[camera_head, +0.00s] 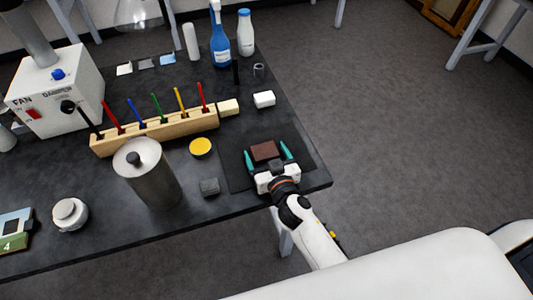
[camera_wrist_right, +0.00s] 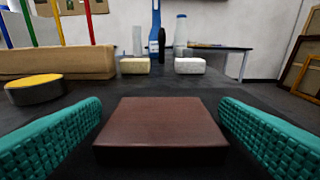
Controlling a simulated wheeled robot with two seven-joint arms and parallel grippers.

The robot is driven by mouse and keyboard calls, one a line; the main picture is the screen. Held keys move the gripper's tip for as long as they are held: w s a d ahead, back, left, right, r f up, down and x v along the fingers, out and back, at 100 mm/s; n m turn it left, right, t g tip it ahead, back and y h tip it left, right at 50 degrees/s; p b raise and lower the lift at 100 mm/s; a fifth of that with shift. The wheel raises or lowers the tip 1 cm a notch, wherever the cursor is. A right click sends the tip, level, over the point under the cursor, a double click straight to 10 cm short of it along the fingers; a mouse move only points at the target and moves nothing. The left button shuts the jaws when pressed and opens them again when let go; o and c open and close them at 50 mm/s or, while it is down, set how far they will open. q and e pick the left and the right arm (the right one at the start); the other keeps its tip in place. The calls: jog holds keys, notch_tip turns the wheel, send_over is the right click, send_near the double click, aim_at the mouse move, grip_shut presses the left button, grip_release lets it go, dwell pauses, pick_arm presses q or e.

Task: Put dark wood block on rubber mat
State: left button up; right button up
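The dark wood block (camera_head: 264,150), a flat reddish-brown piece, sits over the black rubber mat (camera_head: 236,173) near the right front corner of the dark table. In the right wrist view the block (camera_wrist_right: 160,130) lies flat between the teal ribbed fingers. My right gripper (camera_head: 268,154) is open, with one finger on each side of the block and both seeming apart from it. The arm and gripper cover the front of the mat. My left gripper is not in view.
A grey block (camera_head: 209,187) and a metal canister (camera_head: 148,175) stand left of the mat. A yellow-topped disc (camera_head: 201,147), a wooden rack with coloured sticks (camera_head: 155,132) and a white block (camera_head: 264,99) are behind. The table edge is close at right.

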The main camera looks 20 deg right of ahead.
jog(key=shift+r, duration=0.15)
jog(key=s, duration=0.3)
jog(key=s+r+b, duration=0.1)
jog(key=s, duration=0.3)
jog(key=s+b, duration=0.1)
jog(key=s, duration=0.3)
jog(key=shift+d+r, duration=0.2)
jog(key=shift+r, duration=0.05)
jog(key=shift+s+r, duration=0.2)
jog(key=shift+s, duration=0.25)
